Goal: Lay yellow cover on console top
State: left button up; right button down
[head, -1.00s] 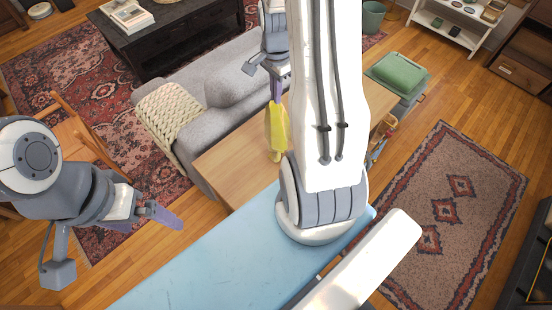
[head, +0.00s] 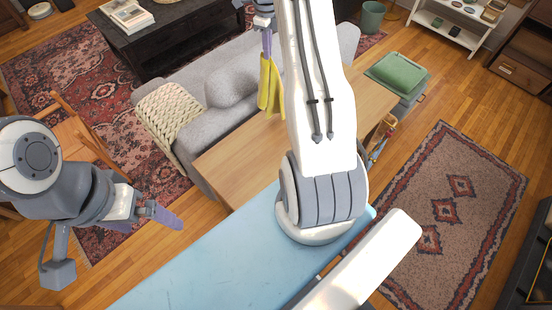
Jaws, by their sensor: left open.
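The yellow cover (head: 271,87) hangs in folds from my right gripper (head: 266,48), whose purple fingers are shut on its upper end. The console top (head: 245,160) is a long bare wooden surface behind the sofa; my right arm hides part of its middle. In the picture the cover overlaps the sofa and the console's far edge; whether its lower end touches anything, I cannot tell. My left gripper (head: 158,215) is open and empty at the left, apart from the console and above the floor and rug.
A grey sofa (head: 210,125) with a cream knitted throw (head: 170,118) stands along the console's far side. A light blue surface (head: 200,265) lies in front of the console. A green-topped box (head: 398,72) stands at the right. Chairs stand at the left.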

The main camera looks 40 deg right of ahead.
jog(key=w+d+m, duration=0.2)
jog(key=w+m, duration=0.1)
jog(key=w, duration=0.1)
jog(key=s+a+f, duration=0.6)
jog(key=s+f, duration=0.4)
jog(key=s+a+f, duration=0.7)
jog(key=s+f, duration=0.4)
jog(key=s+a+f, duration=0.6)
jog(key=s+f, duration=0.5)
jog(key=shift+s+a+f, duration=0.2)
jog(key=shift+s+a, duration=0.05)
jog(key=c, duration=0.6)
grip_release()
